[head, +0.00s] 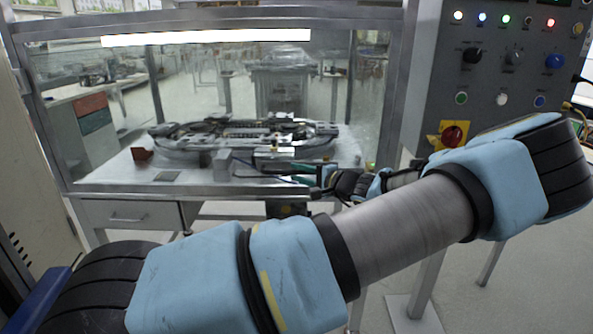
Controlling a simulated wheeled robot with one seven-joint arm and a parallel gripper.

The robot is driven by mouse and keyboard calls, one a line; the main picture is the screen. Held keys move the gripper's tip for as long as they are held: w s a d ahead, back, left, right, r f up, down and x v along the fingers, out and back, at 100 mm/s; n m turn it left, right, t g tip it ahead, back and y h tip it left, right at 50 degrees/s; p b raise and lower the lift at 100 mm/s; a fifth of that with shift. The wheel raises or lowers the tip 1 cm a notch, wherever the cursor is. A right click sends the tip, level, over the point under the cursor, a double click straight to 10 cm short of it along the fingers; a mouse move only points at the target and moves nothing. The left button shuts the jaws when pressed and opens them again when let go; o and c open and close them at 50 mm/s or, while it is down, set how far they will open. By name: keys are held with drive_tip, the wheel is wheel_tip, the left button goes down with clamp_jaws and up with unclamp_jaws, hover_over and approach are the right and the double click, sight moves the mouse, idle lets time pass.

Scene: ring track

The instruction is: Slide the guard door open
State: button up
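The guard door (130,188) appears to be the large clear panel in a grey metal frame on the front of the enclosure. I cannot tell clearly where its edges or any handle are, or how far it stands open. Behind it, the oval ring track (190,148) lies on a light tabletop. My arm crosses the lower picture and bends back, with my gripper (318,188) near the lower right part of the panel. The gripper is small and dark, and its fingers are not clear. I cannot tell whether it touches the door.
A grey control panel (497,75) with lights, knobs and a red rotary switch (454,135) on yellow stands at the right. A drawer (130,215) is under the table at the left. Grey floor shows at the lower right.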

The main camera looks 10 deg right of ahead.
drive_tip(key=shift+w+a+f, duration=0.1)
drive_tip(key=shift+w+a, duration=0.2)
drive_tip(key=shift+w, duration=0.05)
clamp_jaws()
idle(1.3)
